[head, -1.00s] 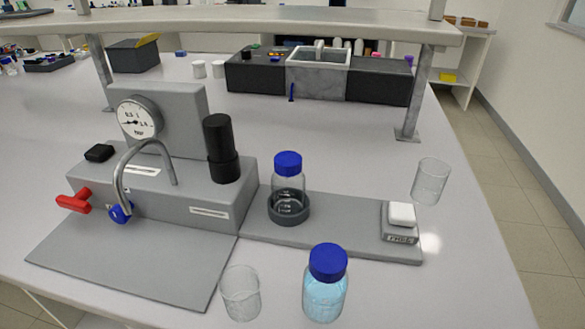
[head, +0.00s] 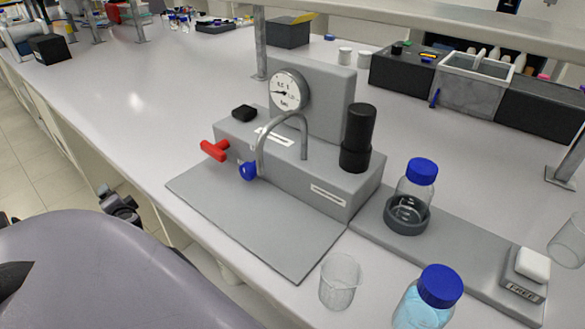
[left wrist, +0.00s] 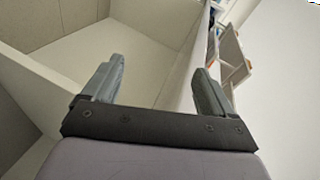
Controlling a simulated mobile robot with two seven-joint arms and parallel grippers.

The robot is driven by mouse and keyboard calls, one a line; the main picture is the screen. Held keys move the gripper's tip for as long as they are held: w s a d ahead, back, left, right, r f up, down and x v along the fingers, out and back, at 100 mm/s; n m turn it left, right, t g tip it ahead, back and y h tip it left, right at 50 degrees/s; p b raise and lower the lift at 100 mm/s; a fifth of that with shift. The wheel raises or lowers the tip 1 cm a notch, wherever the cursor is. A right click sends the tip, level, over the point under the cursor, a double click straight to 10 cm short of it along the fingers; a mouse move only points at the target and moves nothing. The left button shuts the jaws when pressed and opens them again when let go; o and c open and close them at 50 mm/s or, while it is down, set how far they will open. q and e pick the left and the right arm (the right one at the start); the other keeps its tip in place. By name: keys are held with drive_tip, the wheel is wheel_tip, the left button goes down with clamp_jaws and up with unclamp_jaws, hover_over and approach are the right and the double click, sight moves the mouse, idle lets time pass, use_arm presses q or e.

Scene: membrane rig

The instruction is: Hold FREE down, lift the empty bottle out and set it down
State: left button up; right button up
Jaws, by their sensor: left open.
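The empty clear bottle (head: 413,190) with a blue cap stands upright in a dark round holder (head: 408,223) on a grey plate, right of the pump block in the head view. The white FREE key (head: 532,264) sits on a small labelled base at the right end of that plate, and nothing touches it. My left gripper (left wrist: 158,66) shows in the left wrist view, open and empty, with the bottle and key out of that view. My right gripper is in neither view.
A bottle of light blue liquid (head: 425,300) and an empty beaker (head: 341,281) stand in front of the rig. Another beaker (head: 570,243) is at the right edge. A curved metal tube (head: 258,145) and black cylinder (head: 358,138) rise from the block.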

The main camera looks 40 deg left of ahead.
use_arm(q)
drive_tip(key=a+r+n+g+y, duration=0.1)
drive_tip(key=a+r+n+y, duration=0.1)
drive_tip(key=a+r, duration=0.7)
drive_tip(key=w+d+r+m+t+y, duration=0.1)
drive_tip(key=w+d+r+t, duration=0.25)
drive_tip(key=w+r, duration=0.35)
drive_tip(key=w+d+r+m+t, duration=0.1)
drive_tip(key=w+d+r+t, duration=0.3)
drive_tip(key=r, duration=0.6)
drive_tip(key=w+d+r+m+t+h, duration=0.15)
drive_tip(key=w+d+r+t, duration=0.25)
drive_tip(key=d+r, duration=0.45)
drive_tip(key=w+d+r+m+t, duration=0.2)
drive_tip(key=w+d+r+t, duration=0.15)
drive_tip(key=d+r, duration=0.5)
drive_tip(key=s+d+r+m+t+h, duration=0.2)
drive_tip(key=d+r+m+t+h, duration=0.3)
drive_tip(key=d+r+t, duration=0.4)
drive_tip(key=m+g+h, duration=0.9)
drive_tip(key=m+g, duration=0.3)
drive_tip(key=m, duration=1.4)
approach(422, 170)
drive_tip(key=w+f, duration=0.2)
drive_tip(key=x, duration=1.1)
drive_tip(key=shift+a+r, duration=0.1)
